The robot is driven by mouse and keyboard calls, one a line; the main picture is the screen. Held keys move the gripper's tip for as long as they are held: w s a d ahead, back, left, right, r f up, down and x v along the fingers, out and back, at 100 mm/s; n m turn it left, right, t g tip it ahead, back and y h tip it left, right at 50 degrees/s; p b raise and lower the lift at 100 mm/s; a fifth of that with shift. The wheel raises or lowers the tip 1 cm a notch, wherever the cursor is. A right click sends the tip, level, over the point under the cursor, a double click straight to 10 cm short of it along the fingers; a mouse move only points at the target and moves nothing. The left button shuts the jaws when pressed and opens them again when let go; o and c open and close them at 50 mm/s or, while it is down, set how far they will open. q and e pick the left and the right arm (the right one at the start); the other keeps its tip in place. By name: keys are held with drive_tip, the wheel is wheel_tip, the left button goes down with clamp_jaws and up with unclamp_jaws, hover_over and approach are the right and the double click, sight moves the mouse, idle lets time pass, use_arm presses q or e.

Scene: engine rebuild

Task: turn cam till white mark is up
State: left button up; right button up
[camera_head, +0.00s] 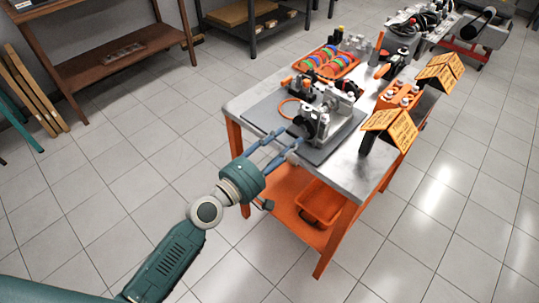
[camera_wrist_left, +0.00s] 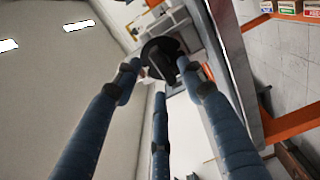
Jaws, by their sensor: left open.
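The grey and black engine assembly (camera_head: 322,112) stands on a dark grey mat (camera_head: 262,113) on the workbench. My left gripper (camera_head: 291,137) reaches in from the left, its blue fingers spread and pointing at the engine's near side. In the left wrist view, the open fingers (camera_wrist_left: 162,75) surround a dark round part (camera_wrist_left: 160,48), probably the cam end; I cannot tell whether they touch it. I see nothing held. The white mark cannot be made out in either view. My right gripper is not in view.
The metal-topped workbench (camera_head: 354,171) has orange legs. An orange tray (camera_head: 330,62) of coloured rings stands behind the engine. Orange signs (camera_head: 390,128) stand at the right edge. An orange bin (camera_head: 318,204) sits on the lower shelf. Tiled floor is clear around the bench.

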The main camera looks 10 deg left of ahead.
use_arm(q)
drive_tip(key=v, duration=0.8)
idle(0.4)
